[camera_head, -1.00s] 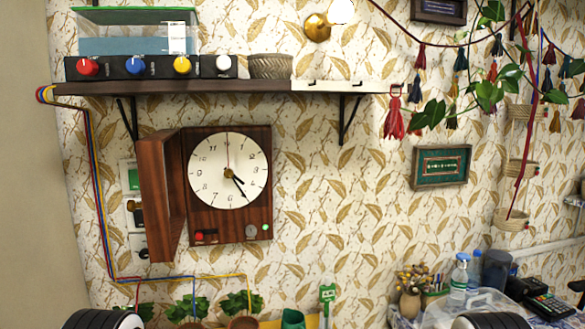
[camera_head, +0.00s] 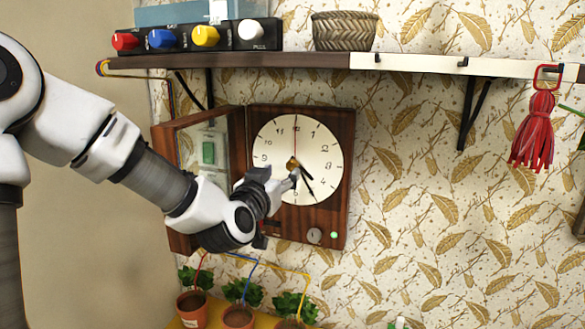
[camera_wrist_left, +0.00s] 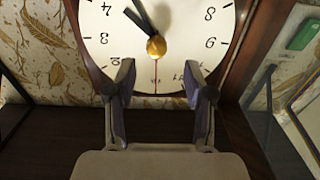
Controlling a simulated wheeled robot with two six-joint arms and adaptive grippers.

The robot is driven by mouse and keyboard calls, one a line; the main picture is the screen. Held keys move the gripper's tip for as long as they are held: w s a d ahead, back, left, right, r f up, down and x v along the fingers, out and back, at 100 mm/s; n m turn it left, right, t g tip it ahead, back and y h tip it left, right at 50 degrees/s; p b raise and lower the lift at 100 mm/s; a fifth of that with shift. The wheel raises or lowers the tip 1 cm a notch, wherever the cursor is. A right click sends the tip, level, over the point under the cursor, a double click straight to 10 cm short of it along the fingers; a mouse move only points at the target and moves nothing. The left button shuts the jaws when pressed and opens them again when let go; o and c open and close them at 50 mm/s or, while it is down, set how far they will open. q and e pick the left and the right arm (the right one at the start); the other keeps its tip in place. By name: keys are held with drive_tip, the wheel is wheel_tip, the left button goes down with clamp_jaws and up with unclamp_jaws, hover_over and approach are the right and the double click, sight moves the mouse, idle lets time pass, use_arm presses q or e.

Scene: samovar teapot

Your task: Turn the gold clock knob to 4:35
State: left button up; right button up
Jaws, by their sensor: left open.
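The wall clock (camera_head: 327,157) has a white face in a brown wooden case, with its hinged door open to the left. The gold knob (camera_head: 293,163) is at the centre of the face; in the left wrist view the knob (camera_wrist_left: 156,46) appears just beyond the fingertips, roughly midway between them. Both black hands (camera_head: 307,185) point down-right, around 4 and 5; the thin red hand (camera_head: 295,137) points to 12. My left gripper (camera_head: 292,180) is in front of the lower-left face, its two fingers (camera_wrist_left: 160,70) open and empty. The wrist view shows the clock upside down. My right gripper is out of view.
A shelf (camera_head: 270,60) above holds a box with coloured knobs (camera_head: 190,38) and a woven basket (camera_head: 344,31). A red tassel (camera_head: 535,130) hangs at its right. Potted plants (camera_head: 238,316) stand below.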

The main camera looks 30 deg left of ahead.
sight(291, 167)
use_arm(q)
drive_tip(key=p+x, duration=0.1)
drive_tip(key=x, duration=0.2)
drive_tip(key=d+p+x, duration=0.1)
drive_tip(key=x, duration=0.1)
drive_tip(key=shift+w+a+f+p, duration=0.1)
drive_tip(key=shift+w+a+p, duration=0.05)
drive_tip(key=shift+w+p, duration=0.2)
drive_tip(key=shift+w+a+f, duration=0.1)
drive_tip(key=shift+w+a, duration=0.1)
drive_tip(key=shift+w, duration=0.05)
drive_tip(key=shift+s+a, duration=0.15)
drive_tip(key=shift+s, duration=0.05)
clamp_jaws()
drive_tip(key=shift+m, duration=0.3)
drive_tip(key=shift+m+b, duration=0.35)
drive_tip(key=shift+m, duration=0.85)
drive_tip(key=m, duration=0.2)
drive_tip(key=shift+m, duration=0.4)
drive_tip(key=m, duration=0.6)
